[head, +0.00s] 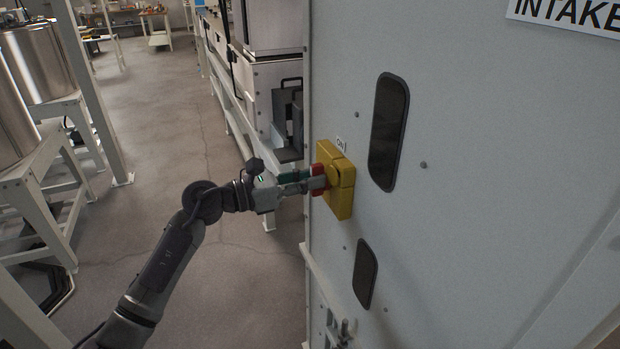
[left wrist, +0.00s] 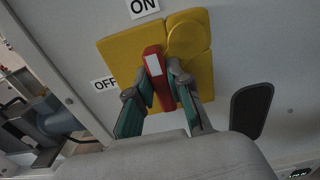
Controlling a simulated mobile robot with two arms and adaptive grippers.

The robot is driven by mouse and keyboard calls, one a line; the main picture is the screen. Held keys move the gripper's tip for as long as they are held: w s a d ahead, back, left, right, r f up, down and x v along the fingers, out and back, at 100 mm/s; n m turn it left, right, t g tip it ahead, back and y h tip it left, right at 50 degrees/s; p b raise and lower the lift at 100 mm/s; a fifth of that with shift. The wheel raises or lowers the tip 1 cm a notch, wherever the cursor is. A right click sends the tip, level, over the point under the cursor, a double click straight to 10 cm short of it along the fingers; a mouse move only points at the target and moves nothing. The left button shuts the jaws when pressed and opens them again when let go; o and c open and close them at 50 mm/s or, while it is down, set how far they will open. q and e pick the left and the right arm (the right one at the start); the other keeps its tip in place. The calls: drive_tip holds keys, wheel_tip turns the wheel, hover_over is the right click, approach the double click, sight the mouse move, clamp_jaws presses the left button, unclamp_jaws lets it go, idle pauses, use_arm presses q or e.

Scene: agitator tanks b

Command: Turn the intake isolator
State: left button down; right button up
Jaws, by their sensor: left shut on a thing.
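The intake isolator is a yellow box (head: 345,196) on the grey cabinet face, below an INTAKE sign (head: 570,14). It also fills the upper middle of the left wrist view (left wrist: 122,58). Its red handle (left wrist: 152,66) sits between the fingers of my left gripper (head: 318,180), which is shut on it. In the left wrist view the handle's white-marked end lies towards the ON label (left wrist: 143,8). The OFF label (left wrist: 104,83) is at the box's left side. The fingers hide part of the handle. My right gripper is in neither view.
The cabinet (head: 480,130) has dark oval windows (head: 389,132) beside the box. A latch (head: 340,328) is low on the cabinet. Steel tanks on white stands (head: 45,190) are at left. Open concrete floor (head: 165,110) lies between.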

use_arm(q)
drive_tip(key=shift+w+n, duration=0.1)
drive_tip(key=shift+n, duration=0.3)
drive_tip(key=shift+w+a+f+n+p, duration=0.1)
drive_tip(key=shift+w+f+n+p, duration=0.1)
drive_tip(key=shift+n+p, duration=2.1)
drive_tip(key=shift+w+a+f+n+p, duration=0.15)
drive_tip(key=shift+n+p, duration=1)
drive_tip(key=shift+n, duration=2.2)
drive_tip(key=shift+w+a+f+n+p, duration=0.1)
drive_tip(key=shift+w+f+n+p, duration=0.15)
drive_tip(key=shift+n+p, duration=2.05)
drive_tip(key=shift+n+b, duration=0.55)
drive_tip(key=shift+n, duration=0.2)
drive_tip(key=c, duration=1.1)
unclamp_jaws()
drive_tip(key=shift+f, duration=0.1)
